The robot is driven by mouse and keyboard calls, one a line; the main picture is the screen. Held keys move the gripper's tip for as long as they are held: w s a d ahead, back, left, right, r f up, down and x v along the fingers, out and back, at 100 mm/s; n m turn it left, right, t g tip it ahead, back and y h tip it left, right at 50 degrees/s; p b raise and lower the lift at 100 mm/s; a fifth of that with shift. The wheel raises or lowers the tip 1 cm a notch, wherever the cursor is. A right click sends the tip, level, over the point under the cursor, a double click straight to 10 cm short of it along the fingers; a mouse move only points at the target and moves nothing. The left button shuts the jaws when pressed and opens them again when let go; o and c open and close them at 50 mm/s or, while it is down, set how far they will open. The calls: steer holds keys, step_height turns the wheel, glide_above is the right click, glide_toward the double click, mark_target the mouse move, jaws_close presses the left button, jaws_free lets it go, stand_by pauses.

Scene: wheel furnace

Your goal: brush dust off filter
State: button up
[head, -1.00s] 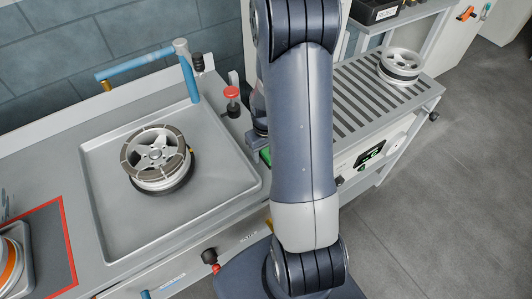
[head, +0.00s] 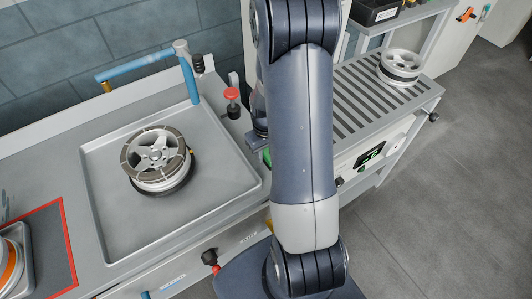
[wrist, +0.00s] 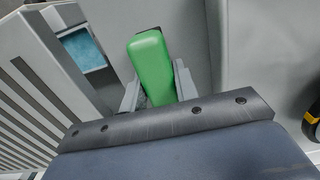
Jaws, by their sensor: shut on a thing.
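In the wrist view my gripper (wrist: 157,82) is shut on a smooth green block (wrist: 150,55), which looks like the handle of the brush. It sits between the two grey fingers. No bristles show. A teal-blue panel (wrist: 86,50), likely the filter, lies in a grey recessed frame to the left of the green handle, apart from it in the picture. I cannot tell whether it carries dust. In the head view my arm hides most of the gripper; a bit of green (head: 267,157) shows at the arm's left edge.
A spoked wheel (head: 157,158) lies in the shallow grey tray (head: 115,222) at left. Another wheel (head: 400,66) stands on the slatted rack (head: 352,112) at right. A blue pipe (head: 140,67) and red knob (head: 232,94) rise behind the tray. The floor at right is clear.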

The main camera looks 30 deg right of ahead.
steer(key=shift+r+p, duration=1.6)
steer(key=shift+r, duration=0.8)
